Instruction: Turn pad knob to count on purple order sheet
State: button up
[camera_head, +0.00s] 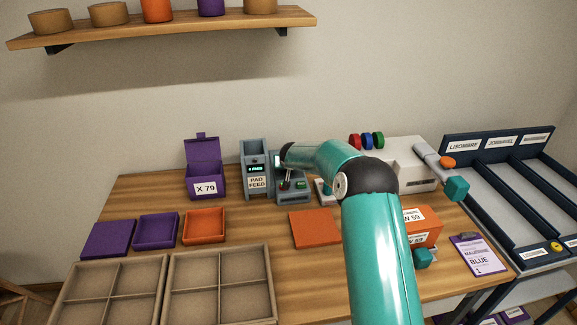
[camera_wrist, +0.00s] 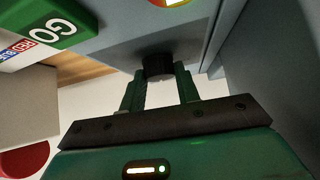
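The grey pad feed machine (camera_head: 256,158) stands at the back of the bench, with a small lit display too small to read surely. Its dark knob (camera_wrist: 159,66) shows in the wrist view between the two green fingers of my gripper (camera_wrist: 160,75). The fingertips flank the knob and seem to touch both sides. In the head view my arm partly hides the machine's front, and the knob is hard to make out. The purple order sheet (camera_head: 466,243) lies at the bench's right front; its lower lines seem to read BLUE and 1.
A green GO button (camera_wrist: 48,30) is close by in the wrist view. A purple box (camera_head: 204,175) marked X 79 stands left of the machine. An orange pad (camera_head: 315,228) lies in front. Divided wooden trays (camera_head: 110,290) fill the left front. A white press (camera_head: 400,155) stands right.

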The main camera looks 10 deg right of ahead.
jog(key=shift+c, duration=0.9)
jog(key=shift+d+n+y, duration=0.1)
jog(key=shift+n+y, duration=0.2)
jog(key=shift+n, duration=0.1)
jog(key=n+y, duration=0.3)
jog(key=shift+d+n, duration=0.25)
jog(key=shift+n, duration=0.05)
jog(key=n+g+y, duration=0.1)
jog(key=n, duration=0.1)
jog(key=n+y, duration=0.1)
jog(key=n, duration=0.1)
jog(key=shift+w+g+y, duration=0.15)
jog(key=shift+g+y, duration=0.15)
jog(key=shift+g, duration=0.1)
jog(key=shift+w+d+n+g+y, duration=0.15)
jog(key=shift+n+g+y, duration=0.85)
jog(key=shift+n, duration=0.8)
